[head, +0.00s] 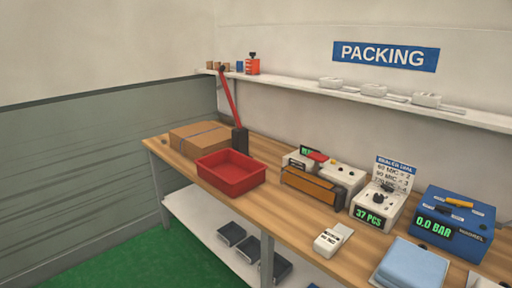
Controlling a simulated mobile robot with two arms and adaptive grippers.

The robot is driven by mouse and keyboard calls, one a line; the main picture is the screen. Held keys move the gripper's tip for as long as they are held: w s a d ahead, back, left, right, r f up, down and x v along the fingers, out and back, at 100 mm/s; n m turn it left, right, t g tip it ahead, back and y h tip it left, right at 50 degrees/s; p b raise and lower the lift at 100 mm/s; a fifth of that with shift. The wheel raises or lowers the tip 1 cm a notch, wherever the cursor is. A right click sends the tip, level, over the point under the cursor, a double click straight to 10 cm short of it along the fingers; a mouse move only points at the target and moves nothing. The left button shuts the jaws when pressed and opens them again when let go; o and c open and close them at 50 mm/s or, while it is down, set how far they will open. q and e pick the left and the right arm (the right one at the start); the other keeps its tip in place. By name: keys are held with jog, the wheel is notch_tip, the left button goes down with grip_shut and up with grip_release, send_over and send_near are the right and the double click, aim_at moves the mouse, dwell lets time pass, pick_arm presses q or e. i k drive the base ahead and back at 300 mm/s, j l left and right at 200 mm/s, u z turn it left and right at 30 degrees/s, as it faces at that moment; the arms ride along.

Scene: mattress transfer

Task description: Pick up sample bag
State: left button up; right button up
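I cannot tell for sure which thing is the sample bag. A light blue, soft-looking folded item (413,264) lies at the bottom right of the wooden bench, on a pale sheet or bag whose edge shows around it. A small white item (331,240) with dark print lies flat near the bench's front edge, left of the blue item. Neither of my grippers is in the head view.
On the wooden bench (290,208) stand a red tray (231,184), a cardboard box (199,137), an orange-fronted sealer (312,188), a "37 PCS" counter (374,217) and a blue "0.0 BAR" unit (453,227). Dark bins (231,234) sit on the lower shelf. A wall shelf (450,115) runs above.

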aim_at(328, 242)
jog(key=l+z, duration=0.25)
jog(key=i+l+z, duration=0.2)
jog(key=l, duration=0.25)
jog(key=l+z, duration=0.25)
jog(key=i+l+z, duration=0.2)
jog(key=l, duration=0.25)
jog(key=k, duration=0.05)
